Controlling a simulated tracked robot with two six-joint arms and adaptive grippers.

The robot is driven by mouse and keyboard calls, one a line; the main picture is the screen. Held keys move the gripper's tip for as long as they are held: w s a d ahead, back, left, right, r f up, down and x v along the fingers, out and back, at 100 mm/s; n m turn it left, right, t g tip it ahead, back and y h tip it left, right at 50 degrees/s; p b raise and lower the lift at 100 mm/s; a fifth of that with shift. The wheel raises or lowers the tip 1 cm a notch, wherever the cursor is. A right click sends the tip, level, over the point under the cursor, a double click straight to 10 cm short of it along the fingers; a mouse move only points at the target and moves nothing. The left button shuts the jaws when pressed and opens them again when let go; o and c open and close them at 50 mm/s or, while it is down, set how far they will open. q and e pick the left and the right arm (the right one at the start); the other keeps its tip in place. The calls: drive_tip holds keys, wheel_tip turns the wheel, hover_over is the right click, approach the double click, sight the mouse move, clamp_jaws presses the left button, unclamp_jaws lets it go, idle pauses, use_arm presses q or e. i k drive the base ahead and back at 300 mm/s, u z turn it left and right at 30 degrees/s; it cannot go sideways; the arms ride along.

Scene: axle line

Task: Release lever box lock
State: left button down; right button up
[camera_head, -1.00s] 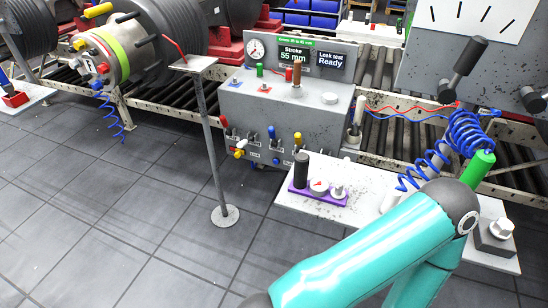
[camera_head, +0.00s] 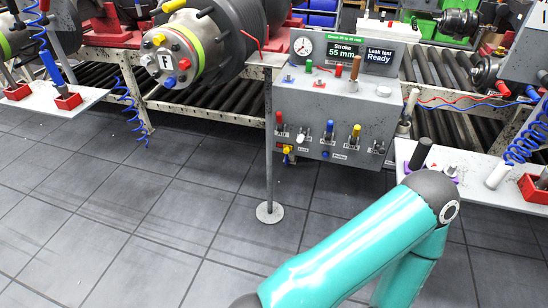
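The grey lever box (camera_head: 335,112) stands on the conveyor frame. A small yellow handle (camera_head: 288,150) sits low on the left of the front, near a white knob and a label that seems to read Lock. The finer lever positions are too small to tell. My teal right arm comes in from the bottom, in front of and below the box. Neither gripper is in view.
A thin post on a round base (camera_head: 269,212) stands just left of the box. A display reading 55 mm and Ready (camera_head: 345,53) is behind it. A white table (camera_head: 478,172) with a red holder lies right, and another white shelf (camera_head: 60,108) left.

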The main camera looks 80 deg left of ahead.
sight(287, 148)
drive_tip(key=k, duration=0.3)
drive_tip(key=z, duration=0.95)
drive_tip(key=i, duration=0.15)
drive_tip(key=u, duration=2.7)
drive_tip(key=i, duration=0.75)
drive_tip(key=z, duration=0.1)
drive_tip(key=k, duration=0.85)
drive_tip(key=u, duration=0.15)
